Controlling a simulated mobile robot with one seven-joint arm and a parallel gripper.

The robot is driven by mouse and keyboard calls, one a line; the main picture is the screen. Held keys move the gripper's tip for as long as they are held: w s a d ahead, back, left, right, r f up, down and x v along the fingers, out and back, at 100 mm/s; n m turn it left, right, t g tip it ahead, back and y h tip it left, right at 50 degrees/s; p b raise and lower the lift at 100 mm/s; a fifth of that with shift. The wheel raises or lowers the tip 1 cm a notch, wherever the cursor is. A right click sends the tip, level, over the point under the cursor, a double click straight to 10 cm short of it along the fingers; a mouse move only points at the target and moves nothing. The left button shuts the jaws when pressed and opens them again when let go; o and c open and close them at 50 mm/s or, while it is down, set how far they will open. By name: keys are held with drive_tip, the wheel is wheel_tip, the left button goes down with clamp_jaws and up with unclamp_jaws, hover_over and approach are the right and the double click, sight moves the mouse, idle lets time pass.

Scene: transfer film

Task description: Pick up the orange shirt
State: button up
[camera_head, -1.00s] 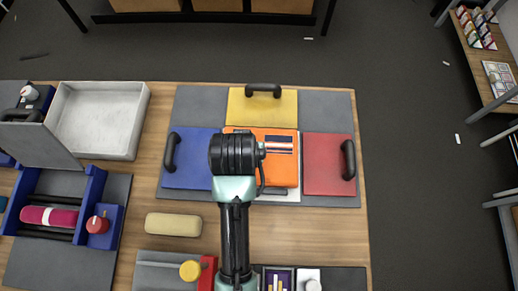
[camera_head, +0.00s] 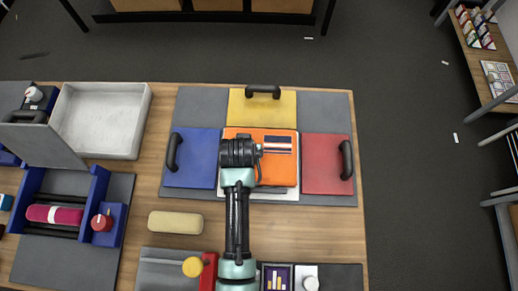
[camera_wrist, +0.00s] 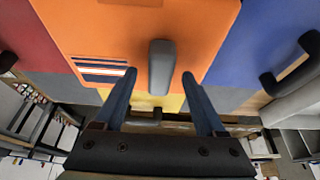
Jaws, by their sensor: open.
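The orange shirt (camera_head: 279,172) appears as a flat orange panel with a striped patch in its upper right corner, lying on a white board among coloured plates in the head view. In the wrist view the orange surface (camera_wrist: 205,30) fills the upper middle, with the striped patch at its lower left. A grey upright handle (camera_wrist: 160,62) stands in front of it. My gripper (camera_wrist: 159,78) is open and empty, its two fingers on either side of that handle with gaps. In the head view my wrist covers part of the orange panel's left side.
A blue plate (camera_head: 198,160), yellow plate (camera_head: 262,108) and red plate (camera_head: 322,165) with dark handles surround the orange panel. A white tray (camera_head: 137,140) stands at left, above a blue rack (camera_head: 99,185). A tan rounded block (camera_head: 175,223) lies nearby. Bare wood shows at lower right.

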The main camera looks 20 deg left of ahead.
clamp_jaws()
idle(0.3)
idle(1.1)
